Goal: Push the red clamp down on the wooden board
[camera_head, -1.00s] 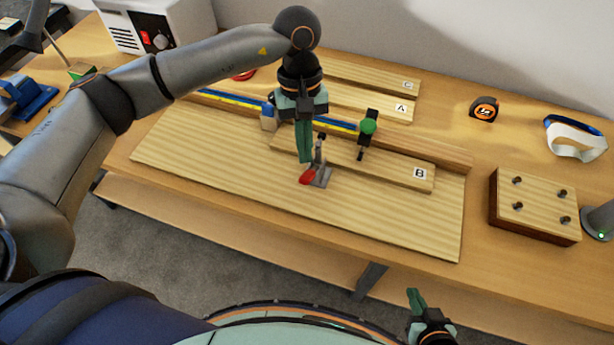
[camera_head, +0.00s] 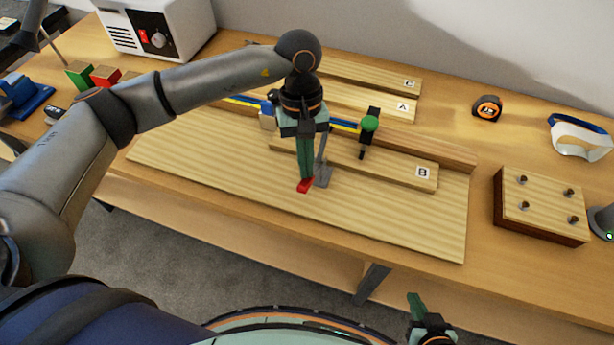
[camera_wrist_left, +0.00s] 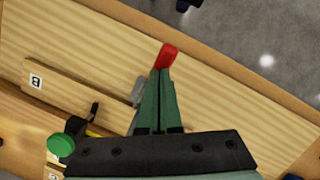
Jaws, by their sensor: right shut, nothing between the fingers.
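The red clamp's handle (camera_head: 304,186) is low over the wooden board (camera_head: 400,222), near its front middle. Its grey metal base (camera_head: 323,178) is just to the right. My left gripper (camera_head: 308,177) points down with its fingers together, and its tips are at the red handle. In the left wrist view the red handle (camera_wrist_left: 166,55) shows just beyond the fingertips (camera_wrist_left: 160,73) and seems to touch them; the exact contact is hidden. My right gripper (camera_head: 415,303) is shut and empty at the bottom, away from the board.
A strip marked B (camera_head: 400,172) and a green-knobbed clamp (camera_head: 369,124) are behind the red clamp. A wooden block with pegs (camera_head: 540,205), a tape measure (camera_head: 487,109) and goggles (camera_head: 578,138) are on the right. The board's front right is clear.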

